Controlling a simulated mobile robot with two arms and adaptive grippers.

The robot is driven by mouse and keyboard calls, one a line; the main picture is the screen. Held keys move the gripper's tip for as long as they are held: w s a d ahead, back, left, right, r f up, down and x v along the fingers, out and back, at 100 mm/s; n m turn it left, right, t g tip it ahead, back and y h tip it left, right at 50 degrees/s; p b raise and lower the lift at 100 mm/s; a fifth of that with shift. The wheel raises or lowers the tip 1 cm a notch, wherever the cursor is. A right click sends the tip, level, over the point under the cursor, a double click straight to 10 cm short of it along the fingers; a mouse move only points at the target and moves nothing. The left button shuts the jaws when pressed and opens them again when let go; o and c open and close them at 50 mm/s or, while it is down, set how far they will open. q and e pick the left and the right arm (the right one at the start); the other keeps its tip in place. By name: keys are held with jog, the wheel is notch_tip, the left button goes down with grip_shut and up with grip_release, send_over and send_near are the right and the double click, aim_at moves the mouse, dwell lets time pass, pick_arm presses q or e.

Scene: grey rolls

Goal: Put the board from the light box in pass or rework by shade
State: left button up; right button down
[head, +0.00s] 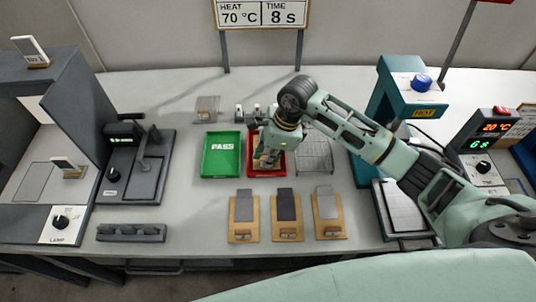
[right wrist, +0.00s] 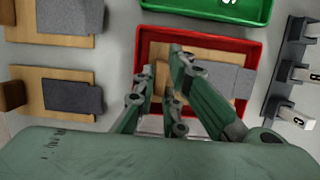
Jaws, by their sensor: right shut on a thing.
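My right gripper (head: 270,152) is over the red tray (head: 283,168) and shut on a wooden board. The right wrist view shows the gripper (right wrist: 163,72) with this board (right wrist: 207,57), which carries a grey plate (right wrist: 232,80), inside the red tray's outline (right wrist: 200,33). I cannot tell whether the board touches the tray floor. The fingers hide part of the board. The green PASS tray (head: 221,166) stands just left of the red tray and looks empty. The light box (head: 62,95) with a LAMP knob is at the far left; its marked floor (head: 33,182) is bare. My left gripper is not in view.
Three wooden boards with grey plates (head: 243,229) (head: 287,230) (head: 328,229) lie in front of the trays. A wire rack (head: 314,155) is right of the red tray. A dark press (head: 140,165) and a teal machine (head: 385,95) flank the middle. Small lettered tags stand behind the trays.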

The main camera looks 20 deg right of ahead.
jog(key=shift+f, duration=0.3)
jog(key=c, duration=2.1)
grip_release()
jog(key=shift+r, duration=0.1)
jog(key=shift+r, duration=0.15)
jog(key=shift+d+r, duration=0.1)
jog(key=shift+r, duration=0.25)
jog(key=b+v, duration=0.2)
jog(key=v, duration=0.9)
jog(key=shift+s, duration=0.1)
